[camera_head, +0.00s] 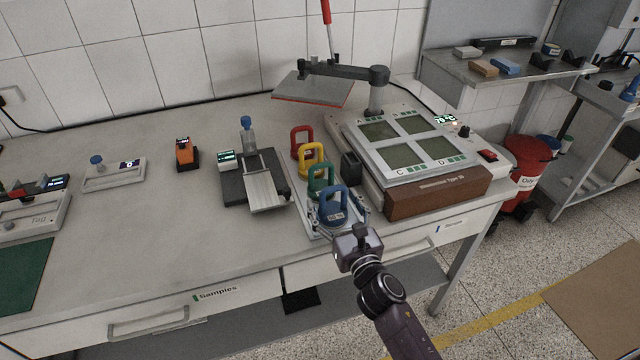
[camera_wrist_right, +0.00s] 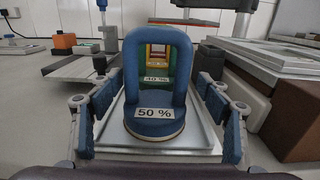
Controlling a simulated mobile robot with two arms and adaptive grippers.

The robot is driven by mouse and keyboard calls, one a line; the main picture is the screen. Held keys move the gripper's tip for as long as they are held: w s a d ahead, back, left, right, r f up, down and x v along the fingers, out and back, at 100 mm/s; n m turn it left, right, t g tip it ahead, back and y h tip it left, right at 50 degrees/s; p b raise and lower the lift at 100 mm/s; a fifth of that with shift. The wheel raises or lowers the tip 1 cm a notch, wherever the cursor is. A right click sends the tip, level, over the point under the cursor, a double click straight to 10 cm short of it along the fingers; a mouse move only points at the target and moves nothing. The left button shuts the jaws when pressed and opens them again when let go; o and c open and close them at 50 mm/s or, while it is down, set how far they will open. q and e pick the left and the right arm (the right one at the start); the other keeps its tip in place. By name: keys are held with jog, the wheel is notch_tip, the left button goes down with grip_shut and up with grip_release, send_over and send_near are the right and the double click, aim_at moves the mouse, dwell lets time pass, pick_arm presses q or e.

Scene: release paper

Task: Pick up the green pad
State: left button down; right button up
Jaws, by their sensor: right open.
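The green pad (camera_head: 320,180) with its loop handle stands in a row on a pale tray (camera_head: 298,208), between a yellow pad (camera_head: 311,158) and a blue pad (camera_head: 333,208). A red pad (camera_head: 301,140) is at the far end. In the right wrist view the blue pad (camera_wrist_right: 155,125), labelled 50 %, fills the middle and hides most of the green pad (camera_wrist_right: 169,72) behind it. My right gripper (camera_head: 337,202) is open at the near end of the row. Its fingers (camera_wrist_right: 158,95) stand on either side of the blue pad, apart from it. My left gripper is out of view.
A brown-based device (camera_head: 440,192) with a four-panel top stands close right of the row, with a raised plate (camera_head: 312,90) behind. A grey slide fixture (camera_head: 262,185) is close on the left. The table between it and the dark green mat (camera_head: 22,275) is mostly clear.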

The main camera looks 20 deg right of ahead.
aim_at(324, 185)
jog(key=shift+w+a+r+p, duration=0.1)
jog(key=shift+w+r+p, duration=0.1)
jog(key=shift+w, duration=0.3)
jog(key=shift+w+a+r+p, duration=0.1)
jog(key=shift+w+r+p, duration=0.1)
jog(key=shift+w, duration=0.3)
jog(key=shift+w+a, duration=0.1)
jog(key=shift+w, duration=1.15)
jog(key=shift+w+f, duration=0.1)
jog(key=shift+w, duration=0.5)
jog(key=c, duration=1.1)
grip_shut()
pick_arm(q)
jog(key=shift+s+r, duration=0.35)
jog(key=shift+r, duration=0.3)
pick_arm(e)
jog(key=shift+r, duration=0.25)
